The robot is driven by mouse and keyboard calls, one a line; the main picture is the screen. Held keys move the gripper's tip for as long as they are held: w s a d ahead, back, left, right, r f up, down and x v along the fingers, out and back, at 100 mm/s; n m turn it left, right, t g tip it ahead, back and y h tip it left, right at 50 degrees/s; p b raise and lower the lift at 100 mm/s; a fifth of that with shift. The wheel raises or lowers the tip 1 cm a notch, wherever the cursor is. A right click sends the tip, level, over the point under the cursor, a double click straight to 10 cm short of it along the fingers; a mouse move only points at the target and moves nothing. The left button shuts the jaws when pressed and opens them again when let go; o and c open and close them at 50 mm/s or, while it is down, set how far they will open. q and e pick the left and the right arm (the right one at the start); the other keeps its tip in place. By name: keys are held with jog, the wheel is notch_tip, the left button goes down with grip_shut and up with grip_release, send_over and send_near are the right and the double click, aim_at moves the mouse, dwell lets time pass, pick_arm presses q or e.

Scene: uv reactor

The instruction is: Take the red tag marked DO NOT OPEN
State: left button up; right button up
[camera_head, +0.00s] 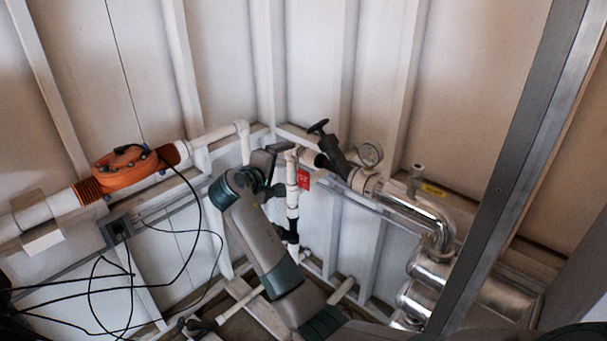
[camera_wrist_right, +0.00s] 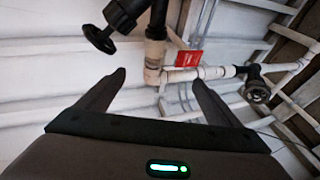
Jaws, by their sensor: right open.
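The red tag (camera_head: 304,180) hangs beside the white vertical pipe in the corner, just below the black-handled valve. It also shows in the right wrist view (camera_wrist_right: 188,60), above and a little left of the right fingertip there; its lettering is too small to read. My right gripper (camera_head: 281,169) is just left of the pipe and the tag in the head view. In the wrist view its two fingers (camera_wrist_right: 157,80) are apart, with nothing held between them. The tag appears beyond the fingertips, apart from them. My left gripper is not in view.
The white pipe (camera_wrist_right: 153,62) stands close by the tag. A black valve handle (camera_head: 318,127) and a pressure gauge (camera_head: 370,154) sit above it. Shiny metal pipes (camera_head: 424,218) run at right.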

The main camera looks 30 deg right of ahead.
jog(key=p+x, duration=0.2)
jog(key=x, duration=0.5)
jog(key=shift+w+d+f, duration=0.1)
jog(key=shift+w+f, duration=0.05)
jog(key=p+x, duration=0.1)
jog(key=x, duration=0.1)
jog(key=p+x, duration=0.1)
jog(key=x, duration=0.2)
jog(key=shift+f+p, duration=0.25)
jog(key=shift+p, duration=0.05)
dwell(0.3)
jog(key=c, duration=1.5)
